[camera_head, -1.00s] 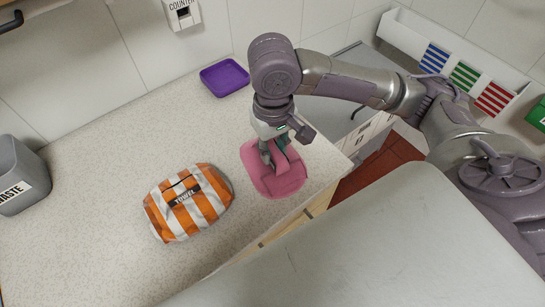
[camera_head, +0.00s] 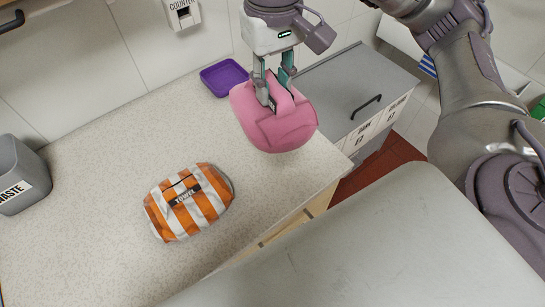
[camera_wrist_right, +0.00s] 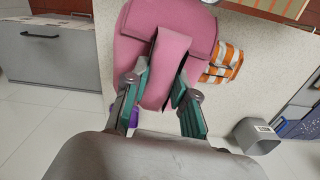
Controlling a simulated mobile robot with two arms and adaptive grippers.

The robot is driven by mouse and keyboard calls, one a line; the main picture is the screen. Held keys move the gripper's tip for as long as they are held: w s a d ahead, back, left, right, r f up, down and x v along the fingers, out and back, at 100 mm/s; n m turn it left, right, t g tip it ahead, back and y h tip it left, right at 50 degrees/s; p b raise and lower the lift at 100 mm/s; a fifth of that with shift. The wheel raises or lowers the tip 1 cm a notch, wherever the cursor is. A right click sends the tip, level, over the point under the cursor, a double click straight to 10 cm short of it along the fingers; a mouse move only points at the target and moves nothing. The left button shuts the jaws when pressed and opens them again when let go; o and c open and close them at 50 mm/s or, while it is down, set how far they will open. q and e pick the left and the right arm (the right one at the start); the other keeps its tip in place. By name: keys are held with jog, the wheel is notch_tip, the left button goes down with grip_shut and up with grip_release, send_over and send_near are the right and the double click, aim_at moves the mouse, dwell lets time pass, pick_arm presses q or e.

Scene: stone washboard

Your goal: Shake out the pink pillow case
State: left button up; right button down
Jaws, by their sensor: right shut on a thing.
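The pink pillow case (camera_head: 283,126) hangs in the air above the right end of the speckled counter in the head view. My right gripper (camera_head: 274,98) is shut on a raised strap-like fold on its top and holds it up. In the right wrist view the pink pillow case (camera_wrist_right: 185,22) fills the upper middle, with its strap between the two fingers of my right gripper (camera_wrist_right: 160,103). The underside of the pillow case is hidden. My left gripper is not in view.
An orange and white striped towel bundle (camera_head: 207,218) lies on the counter (camera_head: 100,150). A purple tray (camera_head: 223,79) stands at the back. A grey waste bin (camera_head: 18,170) is at the left. A grey cabinet (camera_head: 345,85) with a handle stands right of the counter.

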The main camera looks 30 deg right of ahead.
notch_tip(320, 180, down, 17)
dwell(0.8)
